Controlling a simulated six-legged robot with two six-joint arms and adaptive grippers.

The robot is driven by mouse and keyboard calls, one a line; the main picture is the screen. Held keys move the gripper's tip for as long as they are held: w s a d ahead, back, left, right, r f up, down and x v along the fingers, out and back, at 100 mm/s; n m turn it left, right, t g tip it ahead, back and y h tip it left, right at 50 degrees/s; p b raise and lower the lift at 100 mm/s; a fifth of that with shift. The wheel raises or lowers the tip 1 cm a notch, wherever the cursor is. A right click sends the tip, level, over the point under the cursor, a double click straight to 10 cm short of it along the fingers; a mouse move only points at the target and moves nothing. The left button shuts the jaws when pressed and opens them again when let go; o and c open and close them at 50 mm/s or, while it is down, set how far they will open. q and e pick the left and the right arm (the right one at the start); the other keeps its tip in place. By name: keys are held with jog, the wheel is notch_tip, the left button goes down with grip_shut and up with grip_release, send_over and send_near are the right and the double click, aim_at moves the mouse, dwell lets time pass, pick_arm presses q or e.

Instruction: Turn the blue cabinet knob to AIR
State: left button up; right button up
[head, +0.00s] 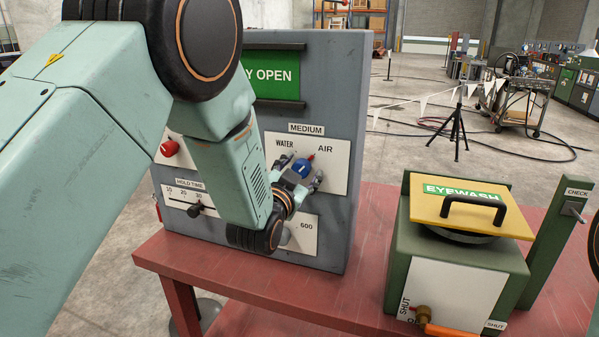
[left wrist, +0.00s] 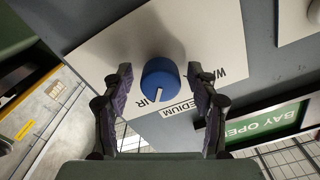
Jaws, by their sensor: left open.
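The blue knob (head: 302,168) sits on a white plate (head: 334,172) on the grey cabinet, under the MEDIUM label, with WATER at upper left and AIR at upper right. In the left wrist view the knob (left wrist: 160,78) shows a white pointer line aimed roughly toward the AIR label; I cannot tell if it is exactly aligned. My left gripper (head: 299,172) is at the knob. Its open fingers (left wrist: 160,82) stand on either side of the knob, with a visible gap on both sides. My right gripper is not in view.
The cabinet (head: 335,75) also carries a red knob (head: 169,148), a HOLD TIME slider (head: 195,210) and a green BAY OPEN sign (head: 272,75). A green eyewash box (head: 455,267) stands to the right on the red table (head: 300,302). The tabletop between them is clear.

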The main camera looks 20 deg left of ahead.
pick_arm(q)
jog(key=s, duration=1.2)
jog(key=shift+a, duration=0.2)
jog(key=s+a+f+n+g+b, duration=0.1)
jog(key=s+f+g+b, duration=0.2)
jog(key=f, duration=0.6)
jog(key=s+a+f+n+g, duration=0.15)
jog(key=s+f+g, duration=0.3)
jog(key=f, duration=0.45)
jog(key=s+f+n+g+b, duration=0.2)
jog(key=s+f, duration=0.2)
jog(key=f, duration=0.4)
jog(key=s+f+n+g+b, duration=0.1)
jog(key=s+f+g+b, duration=0.6)
jog(key=s+f, duration=1.4)
jog(key=s+g, duration=0.1)
jog(key=s, duration=0.2)
jog(key=shift+s+a+f+y+b, duration=0.3)
jog(key=shift+a+f, duration=0.1)
jog(key=shift+n+g, duration=0.25)
